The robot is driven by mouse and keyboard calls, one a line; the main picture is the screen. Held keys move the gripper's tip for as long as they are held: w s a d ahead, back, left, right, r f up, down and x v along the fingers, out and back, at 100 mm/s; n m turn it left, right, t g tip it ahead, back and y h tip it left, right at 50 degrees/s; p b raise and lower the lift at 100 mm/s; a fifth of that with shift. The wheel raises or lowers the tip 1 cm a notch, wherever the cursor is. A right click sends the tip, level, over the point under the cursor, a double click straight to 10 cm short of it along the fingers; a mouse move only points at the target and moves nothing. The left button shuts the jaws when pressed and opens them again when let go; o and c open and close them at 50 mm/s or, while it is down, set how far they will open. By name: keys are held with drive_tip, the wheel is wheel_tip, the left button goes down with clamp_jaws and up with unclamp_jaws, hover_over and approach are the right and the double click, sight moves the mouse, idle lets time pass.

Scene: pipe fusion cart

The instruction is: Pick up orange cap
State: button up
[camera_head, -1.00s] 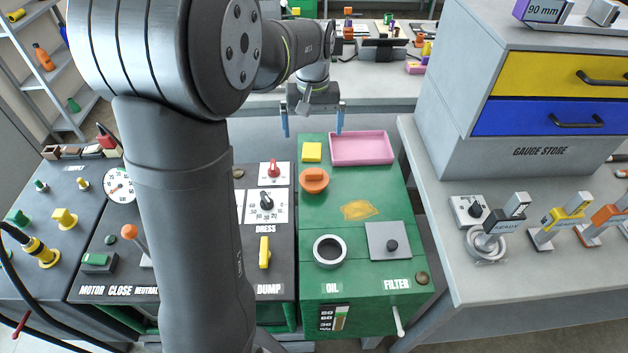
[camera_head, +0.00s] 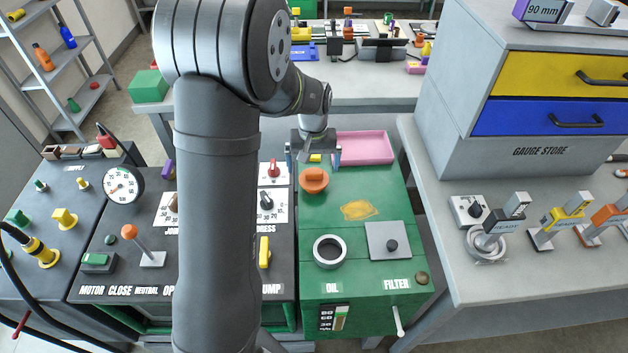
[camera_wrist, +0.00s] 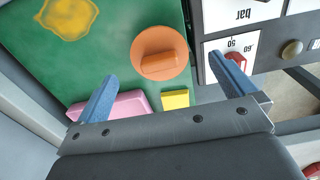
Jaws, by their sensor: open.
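The orange cap (camera_head: 314,180) is a round disc with a raised grip bar, sitting on the green cabinet top (camera_head: 335,207). The wrist view shows the same orange cap (camera_wrist: 160,53) ahead of my fingers, a little beyond the tips. My gripper (camera_head: 313,164) is open and empty, with its two blue fingers above the back part of the green top, behind the cap. In the wrist view my gripper (camera_wrist: 168,88) has one finger to each side of the cap's line, apart from it. A yellow block (camera_wrist: 175,99) shows between the fingers.
A pink tray (camera_head: 364,147) lies at the back right of the green top. A red-knobbed dial panel (camera_head: 273,172) stands just left of the cap.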

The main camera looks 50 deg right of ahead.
sight(314, 172)
drive_tip(key=f, duration=0.4)
drive_tip(key=shift+w+d+f, duration=0.1)
drive_tip(key=shift+d+f, duration=0.15)
drive_tip(key=c, duration=1)
drive_tip(key=shift+r, duration=0.1)
drive_tip(key=shift+c, duration=0.2)
